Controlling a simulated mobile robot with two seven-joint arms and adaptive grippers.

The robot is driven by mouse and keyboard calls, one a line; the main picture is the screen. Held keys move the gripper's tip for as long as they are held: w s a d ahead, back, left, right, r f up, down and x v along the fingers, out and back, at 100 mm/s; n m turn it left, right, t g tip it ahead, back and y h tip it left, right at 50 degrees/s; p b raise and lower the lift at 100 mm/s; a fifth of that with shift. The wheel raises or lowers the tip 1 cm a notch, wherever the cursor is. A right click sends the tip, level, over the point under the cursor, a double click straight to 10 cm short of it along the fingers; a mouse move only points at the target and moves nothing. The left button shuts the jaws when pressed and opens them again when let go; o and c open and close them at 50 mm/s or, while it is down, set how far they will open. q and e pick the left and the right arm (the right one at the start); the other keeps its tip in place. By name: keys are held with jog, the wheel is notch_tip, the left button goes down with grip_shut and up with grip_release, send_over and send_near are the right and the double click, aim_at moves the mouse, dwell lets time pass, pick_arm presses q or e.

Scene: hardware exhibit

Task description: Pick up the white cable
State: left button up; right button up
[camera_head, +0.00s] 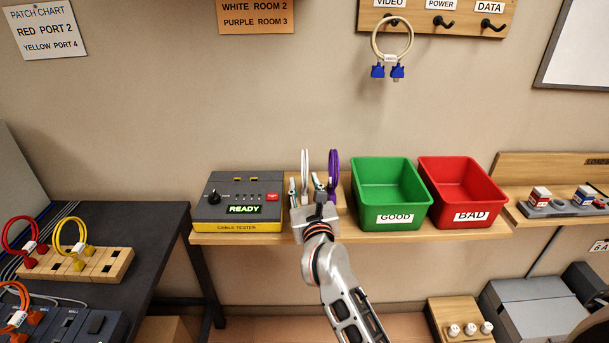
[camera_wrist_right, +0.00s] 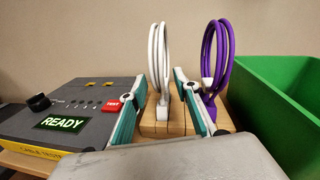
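The white cable (camera_head: 305,166) is a coiled upright loop in a wooden rack on the shelf, between the cable tester and the green bin. It also shows in the right wrist view (camera_wrist_right: 153,52), its lower end at the light wooden block. My right gripper (camera_head: 305,184) is open in front of the rack. In the wrist view its teal and grey fingers (camera_wrist_right: 159,82) stand on either side of the white cable, with gaps visible; how deep the cable sits between them is unclear. My left gripper is not in view.
A purple cable (camera_wrist_right: 217,55) stands close to the right finger. The cable tester (camera_head: 236,200) reads READY on the left. The green bin (camera_head: 391,205) and red bin (camera_head: 465,205) stand to the right. A video cable (camera_head: 376,40) hangs above.

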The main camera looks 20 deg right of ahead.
grip_shut()
